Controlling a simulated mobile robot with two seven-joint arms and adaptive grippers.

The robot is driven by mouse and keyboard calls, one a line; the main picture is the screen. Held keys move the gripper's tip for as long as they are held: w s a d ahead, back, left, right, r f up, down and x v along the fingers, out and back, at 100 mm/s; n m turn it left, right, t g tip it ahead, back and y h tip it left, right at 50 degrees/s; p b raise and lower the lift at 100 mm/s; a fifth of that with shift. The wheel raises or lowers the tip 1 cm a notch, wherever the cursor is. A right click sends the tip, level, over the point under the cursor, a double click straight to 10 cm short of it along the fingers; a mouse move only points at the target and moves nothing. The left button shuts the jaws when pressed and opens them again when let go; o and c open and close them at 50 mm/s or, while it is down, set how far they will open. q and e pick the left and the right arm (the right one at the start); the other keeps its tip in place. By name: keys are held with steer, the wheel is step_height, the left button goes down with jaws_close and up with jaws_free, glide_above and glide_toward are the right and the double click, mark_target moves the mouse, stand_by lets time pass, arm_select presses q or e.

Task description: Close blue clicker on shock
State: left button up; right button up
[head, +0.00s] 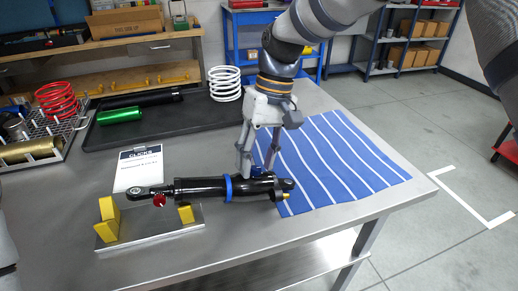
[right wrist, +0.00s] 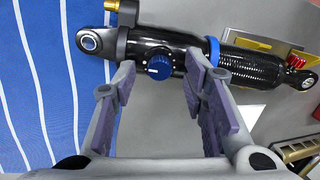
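The black shock (head: 200,189) lies across a metal stand with yellow supports in the head view. It carries a blue ring (head: 228,187) and a red knob (head: 159,200). In the right wrist view, the blue clicker (right wrist: 159,67) is a round ribbed knob with a white mark on the shock body (right wrist: 245,66). My right gripper (head: 246,165) points down at the shock's right part. Its fingers (right wrist: 162,88) are open, one on each side of the blue clicker, with visible gaps. The clicker is hidden in the head view. My left gripper is out of view.
A blue-and-white striped cloth (head: 335,160) lies right of the shock. The table front is clear.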

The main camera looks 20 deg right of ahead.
steer(key=v, duration=1.1)
steer(key=shift+r, duration=0.35)
steer(key=shift+d, duration=0.1)
